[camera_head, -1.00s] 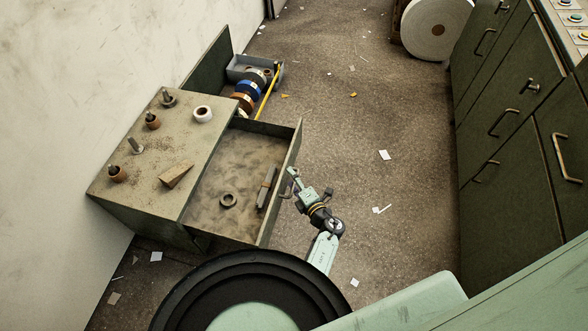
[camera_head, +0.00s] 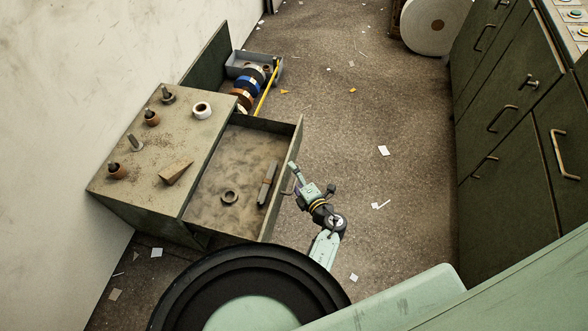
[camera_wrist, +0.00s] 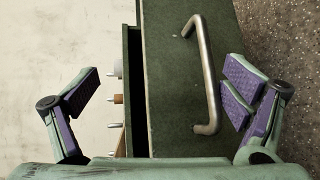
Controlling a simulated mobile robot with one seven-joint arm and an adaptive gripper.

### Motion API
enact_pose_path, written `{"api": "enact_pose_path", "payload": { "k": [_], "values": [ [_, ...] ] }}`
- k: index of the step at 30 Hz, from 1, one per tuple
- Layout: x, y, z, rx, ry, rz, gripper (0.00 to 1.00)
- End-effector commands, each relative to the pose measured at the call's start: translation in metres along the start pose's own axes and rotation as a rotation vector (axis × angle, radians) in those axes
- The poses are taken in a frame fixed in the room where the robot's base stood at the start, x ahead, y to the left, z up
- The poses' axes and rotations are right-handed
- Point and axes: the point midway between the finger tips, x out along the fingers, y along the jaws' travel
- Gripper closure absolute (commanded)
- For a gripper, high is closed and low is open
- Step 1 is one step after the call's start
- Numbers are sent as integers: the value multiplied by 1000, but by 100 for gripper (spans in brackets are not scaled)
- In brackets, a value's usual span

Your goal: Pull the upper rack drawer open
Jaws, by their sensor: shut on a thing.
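The upper rack drawer (camera_head: 230,170) stands pulled out from the tan-topped rack (camera_head: 165,150), with a ring and a dark bar lying in it. My gripper (camera_head: 296,178) is beside the drawer's front, close to its handle. In the wrist view, the metal bar handle (camera_wrist: 208,75) runs lengthwise on the green drawer front (camera_wrist: 175,90). My gripper's purple finger pads (camera_wrist: 158,85) stand wide apart there. The handle lies between them, close to the right pad and far from the left. Contact between the right pad and the handle cannot be told.
A grey bin (camera_head: 260,66) with coloured rolls stands behind the rack. Green cabinets (camera_head: 505,130) line the right side. A large white roll (camera_head: 432,25) is at the back. The floor between rack and cabinets is open, with paper scraps.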

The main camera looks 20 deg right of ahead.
Motion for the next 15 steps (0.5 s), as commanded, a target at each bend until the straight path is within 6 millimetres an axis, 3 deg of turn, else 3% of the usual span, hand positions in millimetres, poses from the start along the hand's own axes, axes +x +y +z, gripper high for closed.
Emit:
{"api": "enact_pose_path", "payload": {
  "k": [1, 9, 10, 11, 13, 15],
  "values": [
    [-2, 20, 4, -2, 3, 33, 30],
    [-21, 18, 6, -2, 1, 33, 33],
    [-23, 17, 5, -3, 1, 33, 36],
    [-25, 17, 5, -4, 1, 32, 45],
    [-30, 14, 4, -3, 1, 29, 70],
    [-36, 12, 4, -2, 1, 27, 70]
  ]
}}
